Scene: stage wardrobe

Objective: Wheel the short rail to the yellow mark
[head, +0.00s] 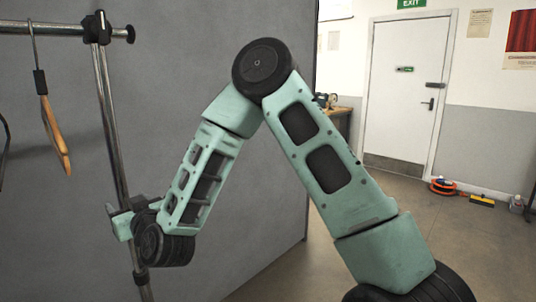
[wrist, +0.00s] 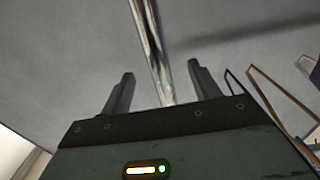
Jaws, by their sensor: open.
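A clothes rail with a chrome upright post (head: 111,120) and a top bar (head: 45,28) stands at the left in the head view. A black clamp joins post and bar. A wooden hanger (head: 55,135) hangs from the bar. My gripper (head: 118,212) is at the lower part of the post. In the wrist view my gripper (wrist: 160,70) is open, with the post (wrist: 150,40) running between its two fingers, and gaps show on both sides. The rail's base and wheels are out of view. No yellow floor mark is in view.
A large grey panel (head: 210,60) stands behind the rail and my arm. To its right is open floor (head: 400,250) before a white door (head: 405,90). An orange cable reel (head: 443,186) and a yellow brush (head: 481,200) lie by the wall. A wooden table (head: 340,122) shows beyond the panel.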

